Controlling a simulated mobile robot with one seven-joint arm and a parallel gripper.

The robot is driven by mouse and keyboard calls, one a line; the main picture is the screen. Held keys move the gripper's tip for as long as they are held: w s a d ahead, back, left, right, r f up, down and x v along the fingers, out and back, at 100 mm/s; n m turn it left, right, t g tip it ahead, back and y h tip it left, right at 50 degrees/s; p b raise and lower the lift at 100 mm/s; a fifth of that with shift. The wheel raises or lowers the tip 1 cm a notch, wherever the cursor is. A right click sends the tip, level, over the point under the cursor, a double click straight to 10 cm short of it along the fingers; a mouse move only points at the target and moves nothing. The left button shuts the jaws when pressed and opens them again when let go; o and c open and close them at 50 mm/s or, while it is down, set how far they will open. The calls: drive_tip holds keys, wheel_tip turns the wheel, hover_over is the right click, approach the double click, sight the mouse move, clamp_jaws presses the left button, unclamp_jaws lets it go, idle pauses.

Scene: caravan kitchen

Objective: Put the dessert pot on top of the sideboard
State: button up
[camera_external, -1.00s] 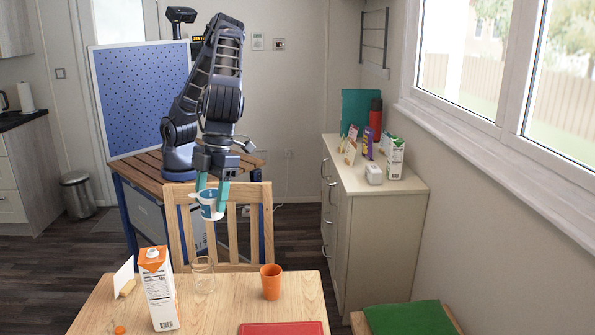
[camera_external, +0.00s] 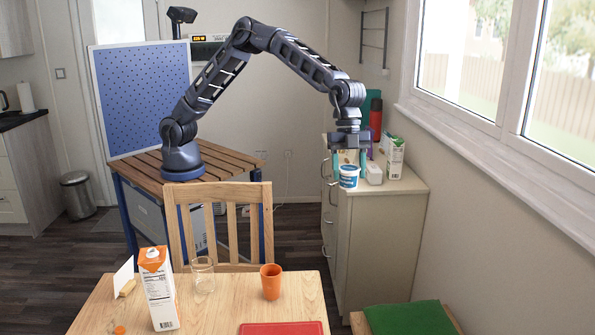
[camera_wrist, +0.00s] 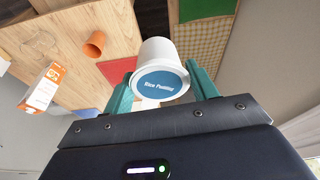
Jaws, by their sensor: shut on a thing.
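The dessert pot (camera_external: 349,178) is a small white tub with a blue label. My gripper (camera_external: 349,160) is shut on it, one teal finger on each side. In the wrist view the pot (camera_wrist: 158,72) sits between the teal fingers, its blue end reading "Rice Pudding" facing the camera. The sideboard (camera_external: 385,204) is a cream cabinet by the right wall. In the external view the pot overlaps the sideboard's front left top edge. I cannot tell whether it touches the top.
On the sideboard top stand a white box (camera_external: 374,173), a carton (camera_external: 395,158), and a red-and-black bottle (camera_external: 375,120) farther back. The front right of the top is clear. A chair (camera_external: 220,192) and a dining table (camera_external: 225,308) with an orange cup (camera_external: 271,282) are in front.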

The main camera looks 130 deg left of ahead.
drive_tip(key=s+a+n+y, duration=0.15)
drive_tip(key=a+n, duration=0.45)
drive_tip(key=a, duration=2.1)
drive_tip(key=s+a+n+y, duration=0.1)
drive_tip(key=s+a+n, duration=0.35)
drive_tip(key=a, duration=0.85)
drive_tip(key=s+a+n+y, duration=0.15)
drive_tip(key=s+a, duration=0.55)
drive_tip(key=a, duration=0.7)
drive_tip(key=s+a+r+n+g+y, duration=0.15)
drive_tip(key=s+a+n, duration=1.05)
drive_tip(key=s+a, duration=2.6)
drive_tip(key=shift+s+d+f, duration=0.3)
drive_tip(key=shift+f, duration=3.85)
drive_tip(key=shift+s+d+f, duration=0.35)
drive_tip(key=shift+f, duration=3.75)
drive_tip(key=shift+s+d+f, duration=0.3)
drive_tip(key=shift+f, duration=3.85)
drive_tip(key=shift+f+h, duration=0.15)
drive_tip(key=shift+h, duration=0.1)
